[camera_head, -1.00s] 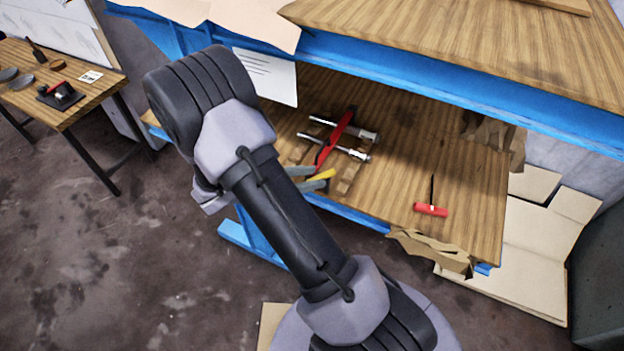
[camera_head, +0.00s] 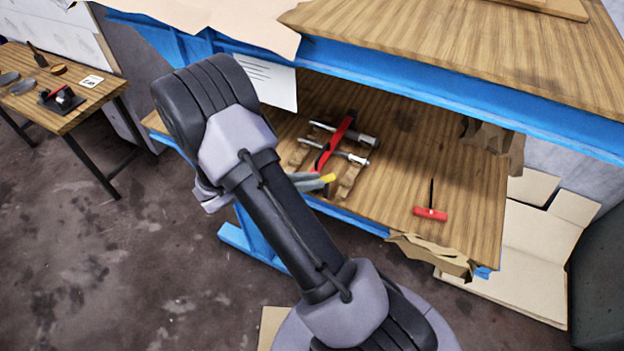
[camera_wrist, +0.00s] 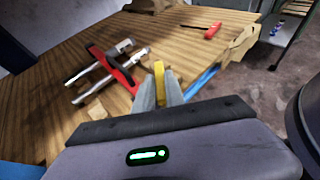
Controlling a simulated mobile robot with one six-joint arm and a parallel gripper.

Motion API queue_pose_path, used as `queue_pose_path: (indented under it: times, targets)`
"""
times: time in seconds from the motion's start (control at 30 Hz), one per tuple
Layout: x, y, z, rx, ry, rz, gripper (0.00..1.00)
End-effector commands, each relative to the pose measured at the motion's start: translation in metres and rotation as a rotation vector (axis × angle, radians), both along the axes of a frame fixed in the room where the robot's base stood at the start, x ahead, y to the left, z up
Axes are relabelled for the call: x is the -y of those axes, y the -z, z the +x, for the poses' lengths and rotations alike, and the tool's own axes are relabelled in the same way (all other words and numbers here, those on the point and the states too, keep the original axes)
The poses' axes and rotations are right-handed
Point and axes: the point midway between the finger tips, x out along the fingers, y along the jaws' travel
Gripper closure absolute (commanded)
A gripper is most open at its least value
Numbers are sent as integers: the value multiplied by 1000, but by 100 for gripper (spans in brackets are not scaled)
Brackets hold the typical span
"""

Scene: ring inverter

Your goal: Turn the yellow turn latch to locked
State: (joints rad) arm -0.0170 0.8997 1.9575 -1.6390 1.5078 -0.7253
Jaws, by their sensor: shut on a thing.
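The yellow turn latch (camera_wrist: 159,72) shows in the wrist view as a narrow bar between the fingertips of my gripper (camera_wrist: 158,84). The fingers are shut on it. In the head view, only a small yellow end of the latch (camera_head: 329,178) shows past the grey fingertips (camera_head: 318,183), at the front edge of the lower wooden shelf. The fingers hide the rest of it, and I cannot see any locked or unlocked mark.
A red-handled tool with metal bars (camera_head: 340,140) lies on the shelf (camera_head: 400,170) just behind my gripper. A red T-handle tool (camera_head: 431,213) lies farther right. The blue upper bench beam (camera_head: 450,90) runs above. Torn cardboard (camera_head: 435,252) hangs at the shelf's front edge.

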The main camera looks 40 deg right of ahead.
Motion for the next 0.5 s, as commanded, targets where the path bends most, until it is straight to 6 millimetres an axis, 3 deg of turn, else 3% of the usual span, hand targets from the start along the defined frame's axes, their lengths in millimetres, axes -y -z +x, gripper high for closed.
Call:
queue_pose_path:
  times: [0.5]
  targets:
    - [8,-2,16,1,395,1,100]
